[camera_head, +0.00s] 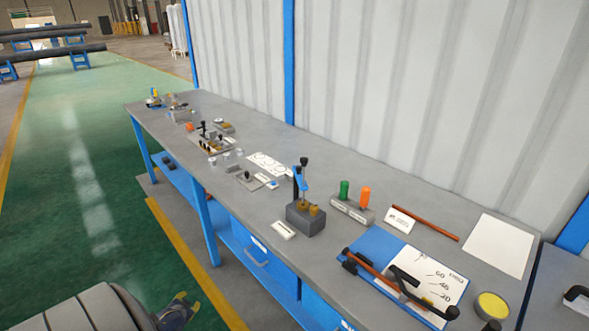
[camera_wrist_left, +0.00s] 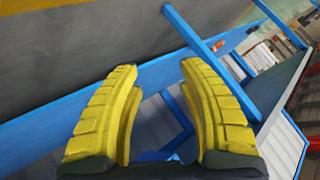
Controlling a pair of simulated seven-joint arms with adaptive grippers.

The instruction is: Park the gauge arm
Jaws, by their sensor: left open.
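The gauge is a blue board (camera_head: 373,243) with a white scale card (camera_head: 432,262) marked 60, 40 and 20, at the bench's near right in the head view. An orange-brown bar (camera_head: 372,272) with dark ends lies along its front edge. A black curved handle or arm (camera_head: 408,279) lies across the card; I cannot tell which piece is the gauge arm. My left gripper (camera_head: 181,309) is low at the bottom left, off the bench front and far from the gauge. In the left wrist view its yellow fingers (camera_wrist_left: 158,72) are apart with nothing between them. My right gripper is not in view.
On the grey bench (camera_head: 345,231) stand a dark block with a blue lever (camera_head: 301,184), green and orange knobs (camera_head: 355,194), a label card (camera_head: 398,219), an orange rod (camera_head: 425,223) and a yellow-topped round part (camera_head: 492,305). A corrugated wall closes the back. Green floor lies open at left.

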